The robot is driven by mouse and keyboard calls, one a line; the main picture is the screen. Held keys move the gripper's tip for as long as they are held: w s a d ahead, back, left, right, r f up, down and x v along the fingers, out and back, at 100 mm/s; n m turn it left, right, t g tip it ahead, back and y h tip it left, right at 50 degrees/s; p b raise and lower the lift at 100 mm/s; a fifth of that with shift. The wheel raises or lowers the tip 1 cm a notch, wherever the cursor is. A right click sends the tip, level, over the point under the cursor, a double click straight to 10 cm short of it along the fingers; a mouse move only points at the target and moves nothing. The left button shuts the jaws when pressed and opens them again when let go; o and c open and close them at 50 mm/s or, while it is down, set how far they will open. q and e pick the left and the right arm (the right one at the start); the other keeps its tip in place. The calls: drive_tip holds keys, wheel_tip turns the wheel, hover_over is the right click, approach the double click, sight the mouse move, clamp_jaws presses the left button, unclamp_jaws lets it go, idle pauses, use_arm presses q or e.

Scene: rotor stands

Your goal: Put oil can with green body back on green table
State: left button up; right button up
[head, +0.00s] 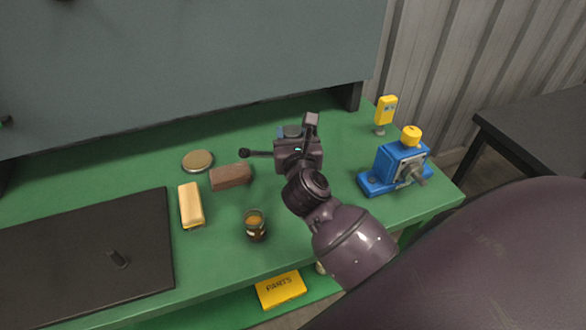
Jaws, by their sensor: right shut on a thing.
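The green table (340,235) runs across the view, its right end near the blue machine. My right gripper (297,140) is over the back middle of the table, with its arm coming in from the lower right. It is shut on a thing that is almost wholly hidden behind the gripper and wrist. A thin dark rod with a ball end (244,153) sticks out to the left of the gripper; I cannot tell whether it belongs to the held thing. No green oil can body can be made out. My left gripper is not in view.
Left of the gripper are a round tin (198,160), a brown block (231,177), a yellow block (191,206) and an amber jar (255,226). A dark plate (80,255) lies at left. At right stand a blue machine (400,165) and a yellow-topped item (386,110).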

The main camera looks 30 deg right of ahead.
wheel_tip(320, 180, down, 5)
drive_tip(key=shift+f+b, duration=0.2)
drive_tip(key=shift+b, duration=0.4)
wheel_tip(320, 180, down, 4)
drive_tip(key=shift+r+b, duration=0.1)
drive_tip(key=shift+b, duration=0.5)
drive_tip(key=shift+f, duration=0.2)
drive_tip(key=o, duration=1.3)
drive_tip(key=shift+o, duration=0.2)
